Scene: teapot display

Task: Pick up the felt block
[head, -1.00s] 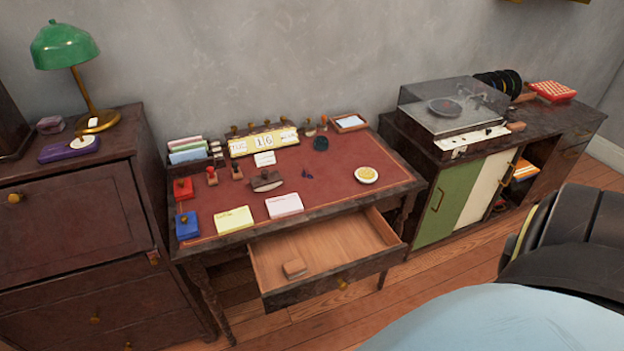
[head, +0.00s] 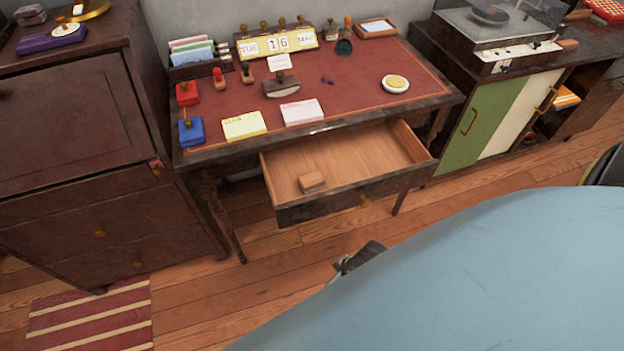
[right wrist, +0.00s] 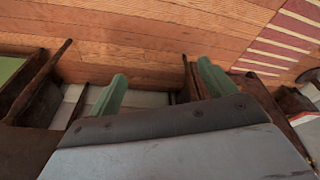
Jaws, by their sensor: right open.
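The felt block appears to be the small brown block (head: 311,181) lying in the open desk drawer (head: 375,150), near its front left part in the head view. My right gripper (right wrist: 162,70) shows in the right wrist view as two green fingers spread well apart, with nothing between them. The block is not recognisable in that view. In the head view a small dark part shows below the drawer at the edge of a large blue surface; I cannot tell which part it is. My left gripper is not in view.
The desk (head: 360,75) carries stamps, note pads, a calendar (head: 278,43) and a round yellow-and-white dish (head: 395,83). A dark cabinet (head: 65,115) stands left, a record-player cabinet (head: 490,115) right. A striped rug (head: 95,315) lies front left. Floor before the drawer is bare.

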